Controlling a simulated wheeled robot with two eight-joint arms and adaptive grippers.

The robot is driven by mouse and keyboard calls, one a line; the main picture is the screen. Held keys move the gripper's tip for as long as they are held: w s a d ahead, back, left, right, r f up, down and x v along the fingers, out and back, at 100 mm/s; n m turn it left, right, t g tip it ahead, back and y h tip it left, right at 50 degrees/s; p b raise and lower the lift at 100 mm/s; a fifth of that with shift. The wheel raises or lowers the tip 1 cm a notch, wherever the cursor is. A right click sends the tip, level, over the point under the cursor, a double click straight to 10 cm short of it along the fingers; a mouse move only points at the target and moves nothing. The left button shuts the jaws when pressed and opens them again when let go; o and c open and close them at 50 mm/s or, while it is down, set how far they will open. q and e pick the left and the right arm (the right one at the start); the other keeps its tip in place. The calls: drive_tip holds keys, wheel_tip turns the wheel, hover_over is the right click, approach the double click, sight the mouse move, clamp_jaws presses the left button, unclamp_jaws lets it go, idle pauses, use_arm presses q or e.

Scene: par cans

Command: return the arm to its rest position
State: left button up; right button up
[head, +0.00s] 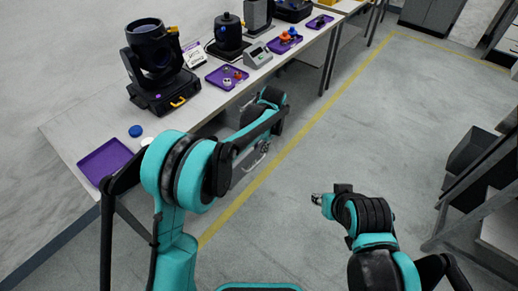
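My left arm reaches forward from the lower left, beside the long table's front edge. Its gripper (257,157) hangs over the grey floor, just off that edge, and shows as small silver fingers below the dark and teal links. I see nothing held in it, but the finger gap is too small to read. My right arm is folded low at the right. Its gripper (317,199) points left over the floor, mostly hidden by its own wrist, with only a silver tip showing.
The table (85,130) carries a black stage light on a black case (165,93), purple trays (105,160), a blue cap (135,131), a black can (228,33) and a grey device (257,55). A dark shelf rack (485,180) stands at right. The floor between is clear.

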idle(0.3)
use_arm(q)
drive_tip(key=s+a+r+n+t+h, duration=0.1)
drive_tip(key=s+a+r+n+t, duration=0.15)
drive_tip(key=s+a+r, duration=0.9)
drive_tip(key=s+a+n+t, duration=0.1)
drive_tip(key=s+a+n, duration=0.1)
drive_tip(key=s, duration=0.5)
drive_tip(key=s+a+n+t, duration=0.2)
drive_tip(key=s+a+n, duration=0.1)
drive_tip(key=s, duration=0.5)
drive_tip(key=shift+a+f+h, duration=0.3)
drive_tip(key=shift+a+h, duration=0.1)
drive_tip(key=shift+a, duration=0.15)
